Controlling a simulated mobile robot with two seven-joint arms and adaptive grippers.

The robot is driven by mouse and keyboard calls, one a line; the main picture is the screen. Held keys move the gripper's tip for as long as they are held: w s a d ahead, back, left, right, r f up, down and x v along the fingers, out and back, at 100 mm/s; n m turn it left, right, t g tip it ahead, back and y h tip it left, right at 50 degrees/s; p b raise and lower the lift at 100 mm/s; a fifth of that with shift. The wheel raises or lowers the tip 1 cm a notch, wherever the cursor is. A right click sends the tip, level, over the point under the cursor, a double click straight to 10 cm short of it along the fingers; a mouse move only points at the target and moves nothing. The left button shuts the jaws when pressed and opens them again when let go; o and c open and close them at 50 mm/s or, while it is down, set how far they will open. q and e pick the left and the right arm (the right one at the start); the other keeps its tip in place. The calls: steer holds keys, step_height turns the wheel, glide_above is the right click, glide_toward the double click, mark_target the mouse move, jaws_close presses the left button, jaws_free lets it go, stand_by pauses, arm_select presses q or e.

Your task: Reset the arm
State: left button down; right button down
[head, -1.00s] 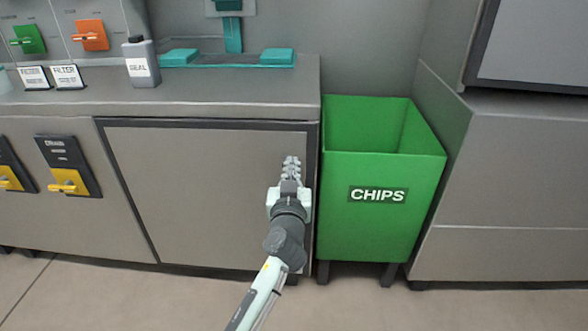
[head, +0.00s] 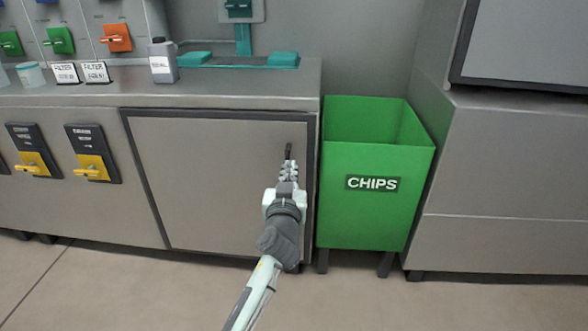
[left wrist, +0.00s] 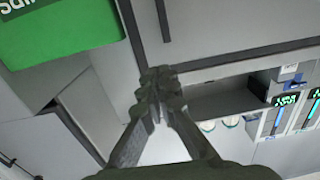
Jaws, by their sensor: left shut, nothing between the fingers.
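My left gripper (head: 289,170) is shut and empty. It is in front of the grey cabinet door (head: 210,185), near its right side, with the fingertips just below the door's black handle (head: 288,151). I cannot tell whether they touch the door. In the left wrist view the shut fingers (left wrist: 160,82) meet at the tips with nothing between them, and the dark handle (left wrist: 163,20) shows beyond them. My right gripper is not in view.
A green CHIPS bin (head: 375,215) stands right of the cabinet, close to my left gripper. The worktop (head: 240,92) carries a grey bottle (head: 162,62) and label stands (head: 82,73). Yellow-handled switches (head: 92,160) are at left. Floor in front is clear.

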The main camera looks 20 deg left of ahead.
arm_select(q)
steer(key=shift+f, duration=0.1)
